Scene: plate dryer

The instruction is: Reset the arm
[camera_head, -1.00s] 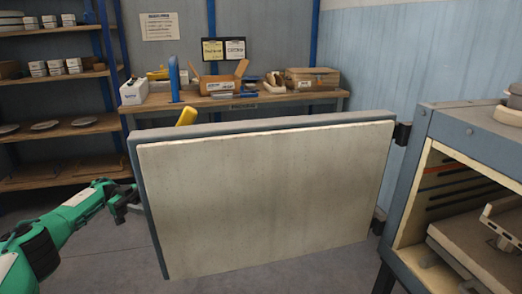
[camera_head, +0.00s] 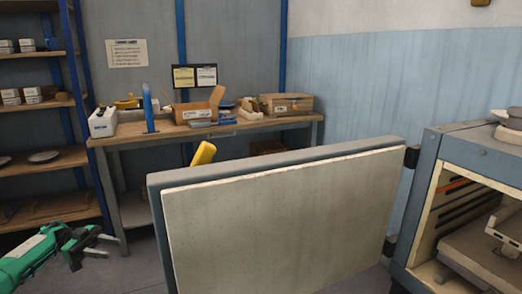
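My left arm, green and white, comes in at the lower left, and its grey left gripper (camera_head: 106,246) has its fingers apart with nothing between them. It is left of the open dryer door (camera_head: 275,225), with a clear gap to the door's edge. The door is a thick pale panel with a grey rim, swung wide out from the dryer (camera_head: 440,170) at the right. A yellow handle (camera_head: 203,154) shows above the door's top edge, on its far side. My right gripper is not in view.
The dryer's inside is open, with a pale slab and a white bracket (camera_head: 503,228) in it. A wooden workbench (camera_head: 230,127) with boxes stands behind the door. Shelves (camera_head: 50,160) with dishes are at the left. Some floor is free around my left gripper.

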